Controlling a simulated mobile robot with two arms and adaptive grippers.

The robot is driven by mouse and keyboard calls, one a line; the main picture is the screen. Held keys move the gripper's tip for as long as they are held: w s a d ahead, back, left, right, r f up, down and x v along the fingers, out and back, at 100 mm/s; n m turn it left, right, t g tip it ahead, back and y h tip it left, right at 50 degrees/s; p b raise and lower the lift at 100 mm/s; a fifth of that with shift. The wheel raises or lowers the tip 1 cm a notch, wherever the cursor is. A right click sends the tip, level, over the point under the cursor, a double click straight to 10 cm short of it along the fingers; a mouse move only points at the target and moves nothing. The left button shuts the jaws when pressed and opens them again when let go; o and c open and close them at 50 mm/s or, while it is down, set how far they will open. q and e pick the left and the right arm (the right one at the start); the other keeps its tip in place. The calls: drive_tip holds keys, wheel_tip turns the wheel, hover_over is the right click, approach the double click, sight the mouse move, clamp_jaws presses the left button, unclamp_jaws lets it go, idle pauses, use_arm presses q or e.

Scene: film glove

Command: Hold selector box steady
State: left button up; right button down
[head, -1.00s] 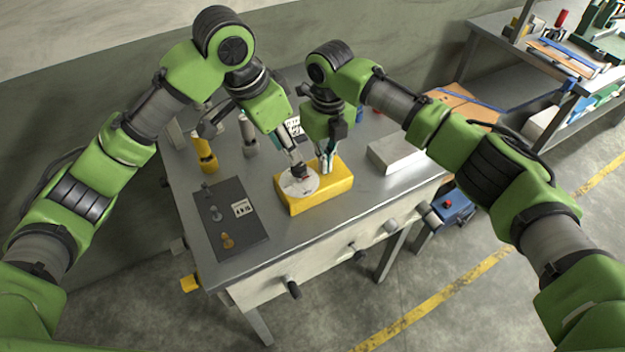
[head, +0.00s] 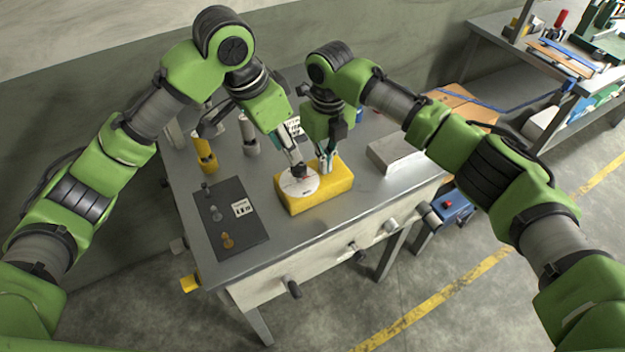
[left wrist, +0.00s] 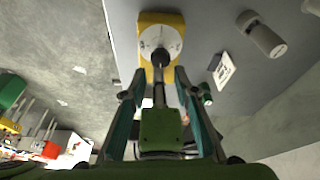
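The yellow selector box (head: 318,193) sits on the grey table, with a white round dial (head: 292,186) on its left part. A black knob (left wrist: 161,57) stands on the dial in the left wrist view, where the box (left wrist: 158,18) also shows. My left gripper (head: 297,165) is over the dial. In the left wrist view its teal fingers (left wrist: 158,78) are wide apart, with the knob seen between and just beyond the tips. My right gripper (head: 326,165) points down at the right part of the box. Whether its fingers are closed on the box is too small to tell.
A dark panel (head: 232,226) with small knobs and a white label lies at the left. A yellow cylinder (head: 205,155) and a grey one (head: 248,135) stand behind. A light grey block (head: 396,153) lies to the right. The table's front edge is close to the box.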

use_arm(q)
drive_tip(key=o, duration=0.4)
drive_tip(key=shift+f, duration=0.1)
drive_tip(key=m+t+h, duration=0.2)
drive_tip(key=m+h, duration=0.2)
drive_tip(key=h, duration=0.6)
approach(293, 168)
drive_tip(key=x, duration=0.9)
drive_tip(key=shift+w+d+f, duration=0.15)
drive_tip(key=shift+d, duration=0.15)
drive_tip(key=c, duration=1.1)
